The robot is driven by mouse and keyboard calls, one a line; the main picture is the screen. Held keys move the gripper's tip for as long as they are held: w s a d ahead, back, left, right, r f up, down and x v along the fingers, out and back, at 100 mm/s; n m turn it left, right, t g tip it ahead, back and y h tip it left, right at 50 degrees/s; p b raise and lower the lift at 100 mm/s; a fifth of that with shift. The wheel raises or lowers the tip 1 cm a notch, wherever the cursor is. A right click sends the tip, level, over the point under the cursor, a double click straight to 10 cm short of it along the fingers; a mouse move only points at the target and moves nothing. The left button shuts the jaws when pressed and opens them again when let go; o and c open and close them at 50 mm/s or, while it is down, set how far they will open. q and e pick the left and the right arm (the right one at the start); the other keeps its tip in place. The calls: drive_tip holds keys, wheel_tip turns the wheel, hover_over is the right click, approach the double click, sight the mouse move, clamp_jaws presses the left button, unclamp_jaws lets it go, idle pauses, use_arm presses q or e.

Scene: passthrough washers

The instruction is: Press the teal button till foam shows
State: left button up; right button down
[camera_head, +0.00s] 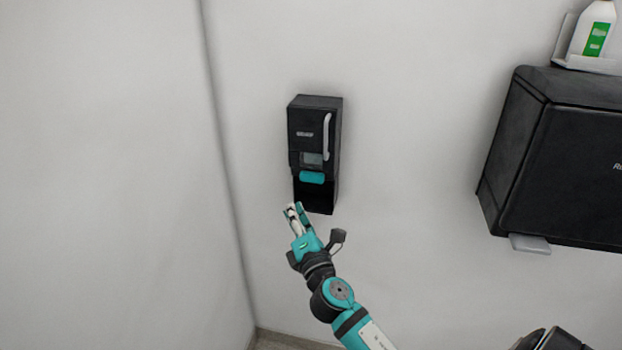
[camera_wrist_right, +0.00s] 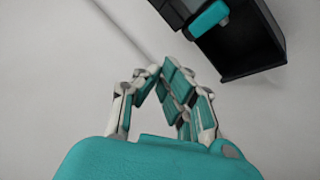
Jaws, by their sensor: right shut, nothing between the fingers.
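The black soap dispenser (camera_head: 315,135) hangs on the wall, with a pale curved handle on its right front. Its teal button (camera_head: 312,177) sits below a small grey window; the button also shows at the top right of the right wrist view (camera_wrist_right: 208,18). My right gripper (camera_head: 294,208) is shut and empty, just below and left of the dispenser's lower end. In the right wrist view its fingers (camera_wrist_right: 165,72) come together left of the dispenser's dark lower part, apart from the button. No foam shows. My left gripper is not in view.
A large dark box (camera_head: 560,160) is mounted on the wall at the right, with a grey tab under it. A white bottle with a green label (camera_head: 595,35) stands in a holder above it. A wall corner runs left of the dispenser. The wall between dispenser and box is clear.

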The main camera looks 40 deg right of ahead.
sight(304, 178)
drive_tip(key=w+d, duration=0.5)
drive_tip(key=d, duration=0.1)
drive_tip(key=shift+w+d+b, duration=0.4)
drive_tip(key=shift+b, duration=0.05)
drive_tip(key=shift+w+d, duration=0.1)
idle(1.3)
drive_tip(key=shift+w+d, duration=0.2)
drive_tip(key=shift+w+d+r+b, duration=0.1)
drive_tip(key=shift+w+d+b, duration=0.2)
drive_tip(key=shift+w+d, duration=0.35)
idle(1.4)
drive_tip(key=shift+s, duration=0.2)
drive_tip(key=shift+s+a, duration=0.8)
drive_tip(key=shift+a, duration=0.1)
